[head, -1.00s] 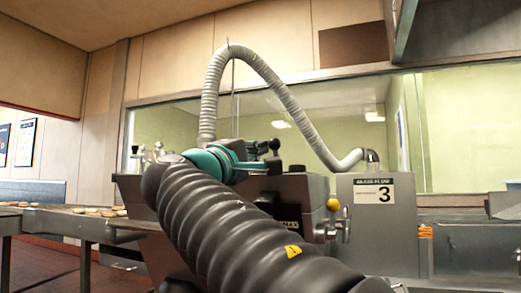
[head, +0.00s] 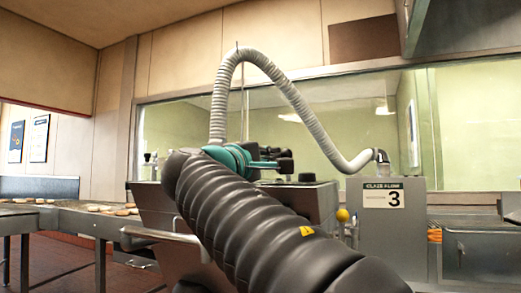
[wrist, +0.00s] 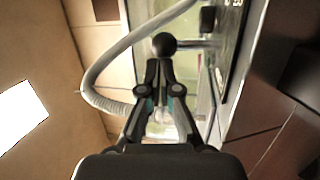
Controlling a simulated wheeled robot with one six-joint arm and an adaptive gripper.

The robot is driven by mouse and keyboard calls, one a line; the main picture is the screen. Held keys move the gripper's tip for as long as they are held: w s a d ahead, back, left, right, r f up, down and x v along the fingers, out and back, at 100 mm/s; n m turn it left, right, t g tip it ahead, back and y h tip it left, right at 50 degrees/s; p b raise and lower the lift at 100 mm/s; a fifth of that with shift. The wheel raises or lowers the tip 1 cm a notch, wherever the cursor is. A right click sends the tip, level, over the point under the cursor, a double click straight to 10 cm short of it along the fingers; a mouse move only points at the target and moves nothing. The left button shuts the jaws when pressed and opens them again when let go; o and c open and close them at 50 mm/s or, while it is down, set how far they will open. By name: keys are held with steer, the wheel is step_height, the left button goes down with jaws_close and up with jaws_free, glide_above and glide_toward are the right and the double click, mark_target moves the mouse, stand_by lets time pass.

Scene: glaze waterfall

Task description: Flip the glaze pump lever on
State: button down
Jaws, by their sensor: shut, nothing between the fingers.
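A black ball knob (wrist: 164,43) on a short metal rod (wrist: 195,43) shows in the wrist view, just beyond my fingertips; it looks like the pump lever. My gripper (wrist: 164,70) is shut and empty, its fingertips close to the knob. I cannot tell whether they touch it. In the head view my gripper (head: 288,158) is small and dark above the grey machine (head: 312,203). My arm hides much of that machine, and I cannot make out the black knob clearly there.
A grey box (head: 385,230) with a "Glaze Flow 3" sign (head: 383,196) stands to the right, a yellow ball (head: 342,215) beside it. A pale ribbed hose (head: 300,110) arches above. A conveyor with doughnuts (head: 60,213) runs at the left.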

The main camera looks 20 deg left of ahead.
steer(key=shift+w+d+r+p, duration=0.1)
steer(key=shift+w+r+p, duration=0.25)
steer(key=shift+w, duration=0.25)
steer(key=shift+w+d+r+p, duration=0.1)
steer(key=shift+w+r+p, duration=0.15)
steer(key=shift+w, duration=0.35)
steer(key=shift+s+a+r, duration=0.1)
steer(key=shift+a+r, duration=0.1)
steer(key=shift+a, duration=0.1)
steer(key=s+a, duration=0.1)
steer(key=s+a+r+p, duration=0.1)
steer(key=a, duration=0.1)
steer(key=shift+a+r, duration=0.2)
steer(key=shift+a, duration=0.05)
steer(key=s+a+r, duration=0.2)
steer(key=s+r, duration=0.2)
steer(key=s, duration=0.3)
steer(key=shift+s+a+r, duration=0.2)
steer(key=shift+s, duration=0.05)
